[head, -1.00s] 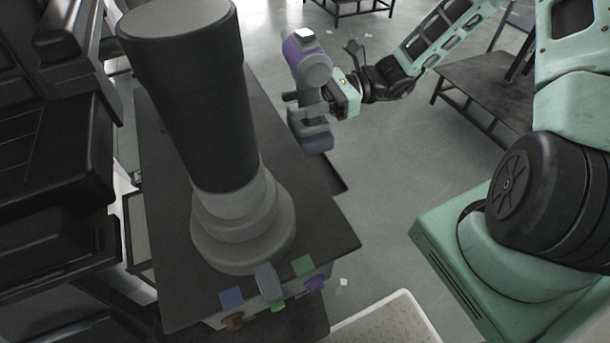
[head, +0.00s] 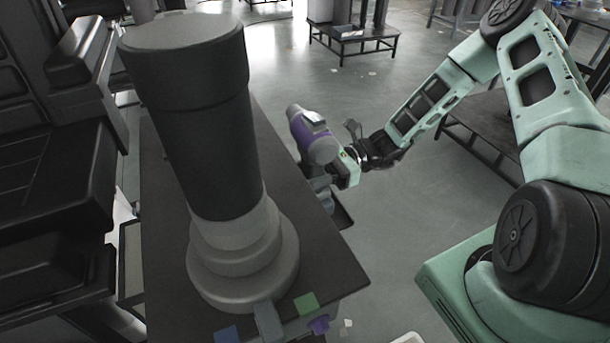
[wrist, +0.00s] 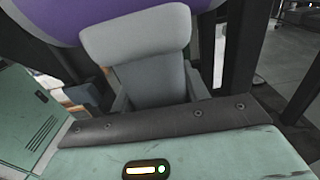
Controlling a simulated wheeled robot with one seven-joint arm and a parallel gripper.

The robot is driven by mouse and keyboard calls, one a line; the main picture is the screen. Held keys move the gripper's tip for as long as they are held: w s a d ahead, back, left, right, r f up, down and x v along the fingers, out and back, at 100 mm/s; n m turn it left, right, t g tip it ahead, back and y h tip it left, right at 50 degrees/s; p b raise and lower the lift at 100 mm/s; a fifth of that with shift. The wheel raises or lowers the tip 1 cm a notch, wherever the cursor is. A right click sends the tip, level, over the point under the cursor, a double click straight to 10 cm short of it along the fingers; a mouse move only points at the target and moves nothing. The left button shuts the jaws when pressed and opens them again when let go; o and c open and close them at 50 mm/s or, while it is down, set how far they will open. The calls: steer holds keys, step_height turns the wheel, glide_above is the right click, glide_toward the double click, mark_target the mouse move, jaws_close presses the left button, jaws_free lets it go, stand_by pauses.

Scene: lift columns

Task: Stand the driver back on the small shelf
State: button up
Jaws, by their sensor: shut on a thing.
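The driver (head: 316,143), with a purple and grey body, is in my gripper (head: 343,168) at the right edge of the dark tabletop in the head view. Its head leans up to the left and its lower grey part hangs down. In the wrist view, the driver's grey grip (wrist: 145,60) stands across my gripper's front, with the purple body above it. The small shelf (head: 342,216) seems to be the dark ledge at the tabletop's right side, just below the driver. The driver's lower end is partly hidden, and I cannot tell whether it touches the ledge.
A thick dark column (head: 190,120) on a pale stepped base (head: 243,265) stands on the tabletop (head: 335,265), left of the driver. Black machinery (head: 60,190) is at the left. Open floor (head: 400,230) lies to the right.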

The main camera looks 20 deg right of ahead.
stand_by(0.3)
steer(key=o, duration=1.4)
steer(key=shift+f, duration=0.2)
steer(key=shift+r, duration=0.2)
steer(key=d, duration=1.2)
steer(key=shift+d, duration=0.1)
